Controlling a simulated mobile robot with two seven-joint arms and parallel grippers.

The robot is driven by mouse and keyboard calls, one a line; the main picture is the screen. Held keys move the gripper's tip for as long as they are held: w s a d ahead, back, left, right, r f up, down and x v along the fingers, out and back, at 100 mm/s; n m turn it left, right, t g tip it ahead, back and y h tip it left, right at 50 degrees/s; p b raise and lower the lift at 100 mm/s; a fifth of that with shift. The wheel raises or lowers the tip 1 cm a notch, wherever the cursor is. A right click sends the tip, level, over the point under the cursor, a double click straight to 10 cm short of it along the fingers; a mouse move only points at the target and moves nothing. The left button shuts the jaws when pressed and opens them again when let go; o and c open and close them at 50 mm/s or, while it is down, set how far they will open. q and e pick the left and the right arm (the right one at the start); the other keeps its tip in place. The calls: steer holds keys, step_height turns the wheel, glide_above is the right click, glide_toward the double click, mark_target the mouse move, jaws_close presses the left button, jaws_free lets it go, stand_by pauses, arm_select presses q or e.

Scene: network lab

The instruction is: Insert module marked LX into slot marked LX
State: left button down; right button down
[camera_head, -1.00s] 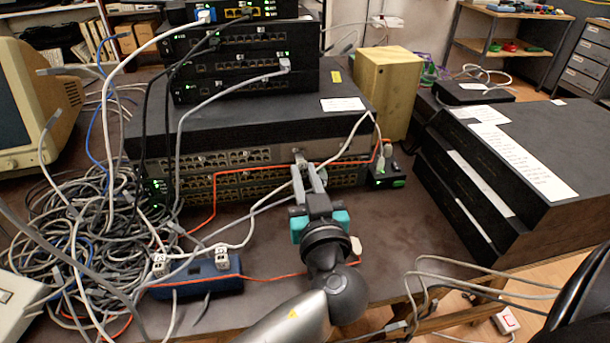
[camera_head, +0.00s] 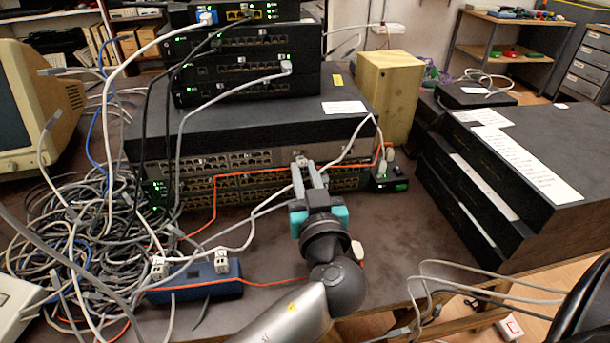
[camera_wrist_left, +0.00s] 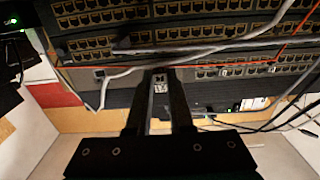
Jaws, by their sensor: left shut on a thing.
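My left gripper (camera_head: 309,174) is shut on a small pale module (camera_head: 301,161). It holds the module at the front of the grey switch (camera_head: 250,160), right of its middle. In the left wrist view the module (camera_wrist_left: 161,84) sits between the two dark fingers (camera_wrist_left: 160,100), close to the port rows; its marking is too small to read surely. I cannot tell whether its front end is inside a slot; the slot itself is hidden. Two similar pale modules, one at left (camera_head: 158,267) and one at right (camera_head: 221,260), stand on a blue holder (camera_head: 205,290). My right gripper is not in view.
Grey and orange cables cross the switch front close to my gripper. A cable tangle (camera_head: 70,240) fills the table's left. A small black device (camera_head: 388,180) with a green light stands right of the gripper. Black units (camera_head: 500,180) stand at right.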

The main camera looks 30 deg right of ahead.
arm_select(q)
steer(key=shift+w+d+b, duration=0.15)
steer(key=shift+w+b, duration=0.15)
steer(key=shift+w, duration=0.15)
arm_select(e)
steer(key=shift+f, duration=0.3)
arm_select(q)
steer(key=c, duration=0.7)
jaws_free()
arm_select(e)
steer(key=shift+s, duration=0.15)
